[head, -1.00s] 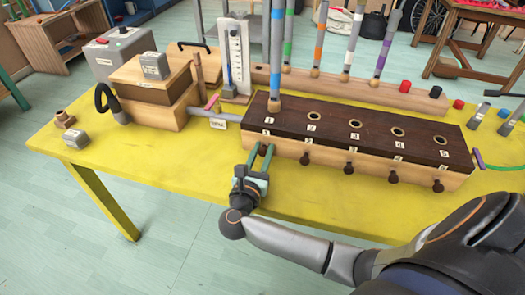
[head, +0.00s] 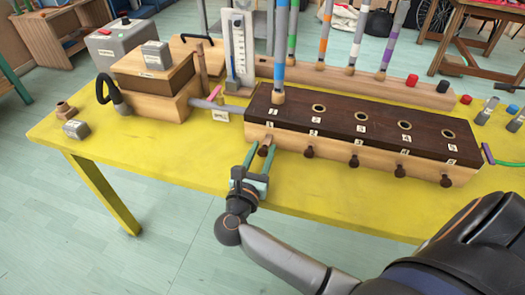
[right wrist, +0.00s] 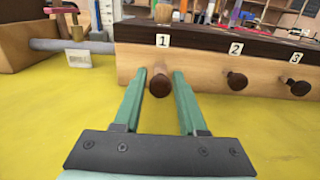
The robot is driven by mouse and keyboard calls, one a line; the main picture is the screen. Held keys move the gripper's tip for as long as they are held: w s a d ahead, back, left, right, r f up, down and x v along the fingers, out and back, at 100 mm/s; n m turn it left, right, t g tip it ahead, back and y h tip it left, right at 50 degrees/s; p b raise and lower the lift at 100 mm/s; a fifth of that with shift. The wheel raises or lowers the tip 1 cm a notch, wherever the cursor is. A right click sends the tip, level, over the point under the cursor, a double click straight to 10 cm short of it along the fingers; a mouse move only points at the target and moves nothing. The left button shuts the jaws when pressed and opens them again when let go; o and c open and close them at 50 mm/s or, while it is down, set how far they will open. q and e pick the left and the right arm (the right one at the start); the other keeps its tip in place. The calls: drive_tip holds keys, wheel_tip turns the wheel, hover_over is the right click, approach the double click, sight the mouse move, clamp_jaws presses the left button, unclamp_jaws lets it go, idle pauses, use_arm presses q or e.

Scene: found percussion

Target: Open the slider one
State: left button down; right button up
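The slider box (head: 360,132) is a long light-wood box with a dark, numbered top with round holes. Several dark knobs line its front face. Slider one's round brown knob (right wrist: 160,85) is under the label 1 in the right wrist view. My right gripper (right wrist: 160,77) is open. Its two green fingers stand on either side of this knob with a visible gap on each side. In the head view the right gripper (head: 259,153) is at the left end of the box's front. My left gripper is not in view.
A blue-banded tube (head: 279,50) stands upright in the hole at number 1. A grey pipe (head: 222,107) joins the box to a wooden bellows box (head: 152,88) on the left. The yellow table (head: 190,160) is clear in front of the bellows box.

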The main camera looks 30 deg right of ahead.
drive_tip(key=shift+o, duration=1.3)
drive_tip(key=shift+d, duration=0.1)
